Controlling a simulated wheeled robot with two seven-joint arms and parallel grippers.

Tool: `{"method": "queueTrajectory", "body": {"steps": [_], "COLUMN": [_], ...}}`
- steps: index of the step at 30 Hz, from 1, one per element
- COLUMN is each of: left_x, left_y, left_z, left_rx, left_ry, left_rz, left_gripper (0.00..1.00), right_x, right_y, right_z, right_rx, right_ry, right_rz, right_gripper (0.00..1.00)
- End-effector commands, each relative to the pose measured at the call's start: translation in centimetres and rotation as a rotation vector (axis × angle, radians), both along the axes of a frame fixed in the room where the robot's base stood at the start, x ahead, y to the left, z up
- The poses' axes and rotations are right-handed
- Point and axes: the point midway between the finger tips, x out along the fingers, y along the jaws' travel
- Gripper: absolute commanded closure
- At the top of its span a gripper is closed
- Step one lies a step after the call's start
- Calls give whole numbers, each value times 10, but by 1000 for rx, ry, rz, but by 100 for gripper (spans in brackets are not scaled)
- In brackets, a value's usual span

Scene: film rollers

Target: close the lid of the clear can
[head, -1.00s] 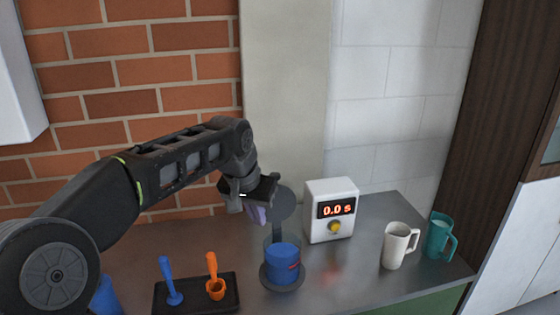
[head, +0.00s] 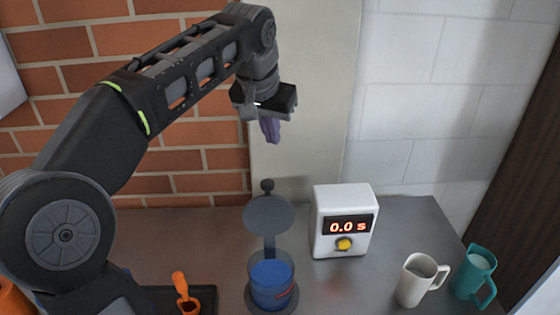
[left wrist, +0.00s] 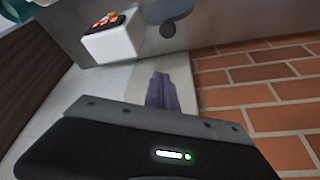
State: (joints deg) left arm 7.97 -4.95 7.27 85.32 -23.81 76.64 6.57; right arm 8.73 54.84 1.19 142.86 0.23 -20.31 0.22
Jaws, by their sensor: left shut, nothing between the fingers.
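The clear can (head: 271,278) stands on the counter with blue contents inside. Its round grey lid (head: 269,216) stands open, tilted up at the back on a hinge, with a dark knob on top. My left gripper (head: 270,130) is above and behind the can, in front of the wall, with its purple fingers shut and empty. It is well apart from the lid. In the left wrist view the shut fingers (left wrist: 161,92) point toward the counter, and the lid's dark knob (left wrist: 167,31) shows beyond them. My right gripper is not in view.
A white timer box (head: 343,245) reading 0.0 s stands right of the can. A white mug (head: 415,281) and a teal mug (head: 472,276) stand farther right. A dark tray (head: 207,297) with an orange scoop (head: 186,298) is left of the can. A brick wall is behind.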

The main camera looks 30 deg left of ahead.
Motion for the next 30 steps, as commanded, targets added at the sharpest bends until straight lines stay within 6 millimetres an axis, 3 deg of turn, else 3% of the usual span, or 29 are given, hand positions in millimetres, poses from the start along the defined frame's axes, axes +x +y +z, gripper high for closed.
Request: {"method": "queueTrajectory", "body": {"steps": [13, 27, 30], "left_x": [5, 36, 21], "left_y": [1, 9, 7], "left_z": [-13, -92, -91], "left_rx": [0, -1, 1], "left_ry": [2, 5, -1], "left_rz": [0, 0, 1], "left_gripper": [100, 100, 100], "right_x": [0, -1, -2], "right_y": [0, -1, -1], "right_z": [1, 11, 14], "right_rx": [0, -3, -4], "right_ry": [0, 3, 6], "right_rz": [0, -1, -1], "right_gripper": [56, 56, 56]}}
